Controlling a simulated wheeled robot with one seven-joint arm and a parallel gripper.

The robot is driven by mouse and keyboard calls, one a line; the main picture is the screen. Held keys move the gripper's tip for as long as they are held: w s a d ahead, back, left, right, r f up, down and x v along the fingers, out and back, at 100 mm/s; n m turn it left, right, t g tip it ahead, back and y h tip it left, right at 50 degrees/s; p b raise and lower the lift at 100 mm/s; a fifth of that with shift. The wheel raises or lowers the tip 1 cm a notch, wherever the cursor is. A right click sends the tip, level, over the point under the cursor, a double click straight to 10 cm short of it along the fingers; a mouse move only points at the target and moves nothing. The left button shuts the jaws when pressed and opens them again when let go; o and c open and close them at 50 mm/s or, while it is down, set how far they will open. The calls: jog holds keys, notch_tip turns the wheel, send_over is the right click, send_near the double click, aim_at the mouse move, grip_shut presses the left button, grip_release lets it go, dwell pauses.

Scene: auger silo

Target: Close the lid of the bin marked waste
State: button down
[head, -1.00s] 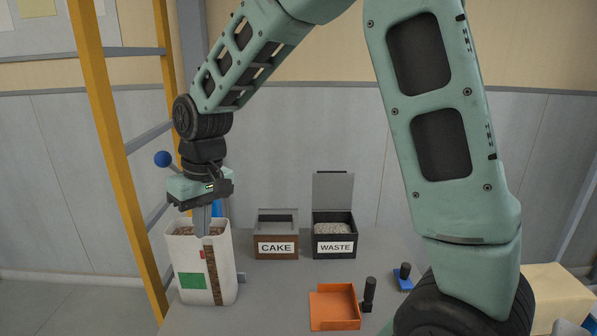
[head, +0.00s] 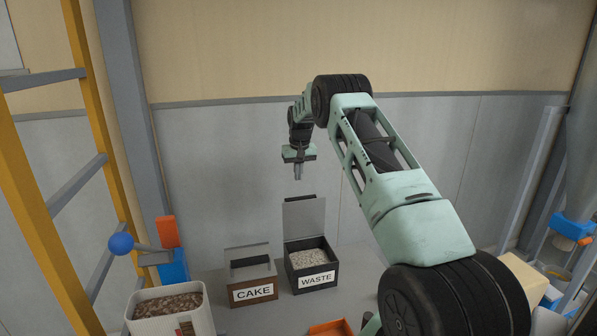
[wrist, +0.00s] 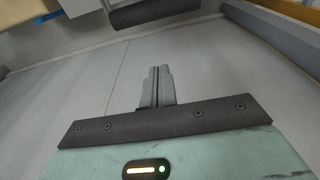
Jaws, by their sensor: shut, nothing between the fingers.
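The waste bin (head: 316,280) is a dark box with a white label reading WASTE, standing at the back of the table. It holds pale grainy stuff. Its grey lid (head: 304,217) stands open, raised upright at the back edge. My gripper (head: 298,175) points down in the air above the raised lid, apart from it in the picture. Its fingers are shut and empty. In the wrist view the closed fingers (wrist: 157,88) show against the grey wall; the bin cannot be made out for certain there.
A brown bin marked CAKE (head: 252,292) stands just left of the waste bin. A white container of brown bits (head: 168,305) is at the front left, near a blue-ball lever (head: 121,244). An orange tray (head: 330,328) lies in front. A yellow ladder frame (head: 92,150) rises at left.

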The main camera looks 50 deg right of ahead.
notch_tip(320, 180, down, 6)
jog(key=s+a+p, duration=0.1)
jog(key=s+p, duration=0.1)
jog(key=p, duration=0.2)
jog(key=shift+s+a, duration=0.25)
jog(key=shift+a, duration=0.15)
dwell(0.3)
